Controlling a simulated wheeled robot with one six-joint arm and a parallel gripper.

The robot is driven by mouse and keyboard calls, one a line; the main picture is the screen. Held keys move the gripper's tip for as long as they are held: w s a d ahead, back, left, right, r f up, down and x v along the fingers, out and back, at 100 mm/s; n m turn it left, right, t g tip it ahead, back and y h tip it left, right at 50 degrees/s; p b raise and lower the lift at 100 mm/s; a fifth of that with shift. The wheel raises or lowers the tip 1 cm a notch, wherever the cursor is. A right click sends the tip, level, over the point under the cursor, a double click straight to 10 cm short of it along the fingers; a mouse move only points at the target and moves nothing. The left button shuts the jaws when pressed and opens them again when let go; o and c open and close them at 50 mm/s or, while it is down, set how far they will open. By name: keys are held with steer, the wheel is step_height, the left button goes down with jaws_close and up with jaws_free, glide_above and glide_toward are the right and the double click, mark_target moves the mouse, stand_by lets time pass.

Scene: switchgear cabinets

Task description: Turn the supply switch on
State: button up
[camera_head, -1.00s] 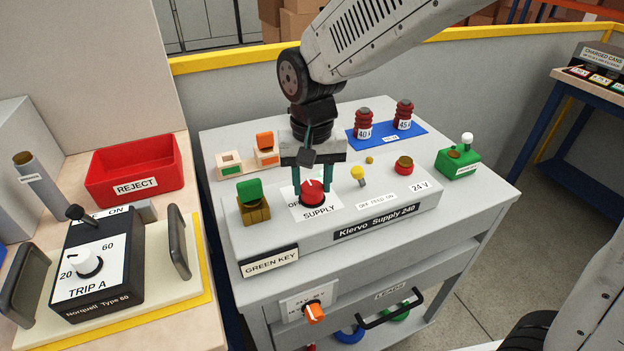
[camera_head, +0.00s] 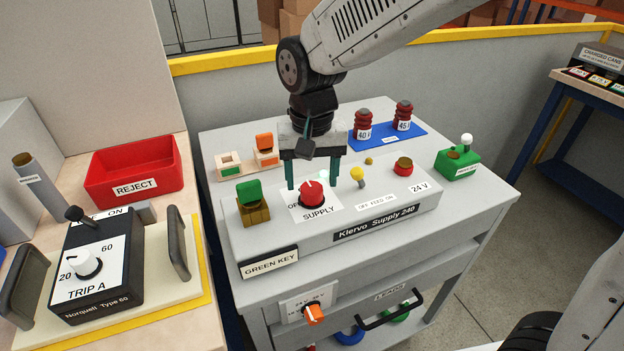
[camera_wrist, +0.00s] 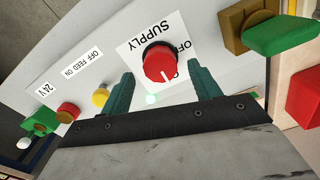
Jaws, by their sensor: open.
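The red supply switch (camera_head: 312,193) is a round knob with a white pointer line on a white plate marked SUPPLY. In the head view its pointer tilts up and slightly left; an OFF label shows at its left. The knob also shows in the wrist view (camera_wrist: 160,63), its pointer towards my gripper and slightly right. Other lettering beside it is partly hidden. My gripper (camera_head: 312,183) is open, its two green fingers spread wide at the far side of the knob. In the wrist view (camera_wrist: 161,88) the fingers show apart from it, with nothing held.
A green block on a brass base (camera_head: 253,205) stands left of the switch. A yellow knob (camera_head: 357,173) and a red button (camera_head: 403,166) are to the right. A small pale green glow (camera_wrist: 151,98) shows behind the knob. Red-brown insulators (camera_head: 364,124) stand at the back.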

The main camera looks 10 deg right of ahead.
mark_target(312, 188)
step_height(312, 188, up, 6)
steer(key=shift+r, duration=0.15)
stand_by(0.4)
steer(key=s+d+r+t, duration=0.1)
steer(key=s+d, duration=1.8)
steer(key=d, duration=0.1)
steer(key=shift+s+d, duration=0.3)
steer(key=shift+d, duration=0.1)
stand_by(0.5)
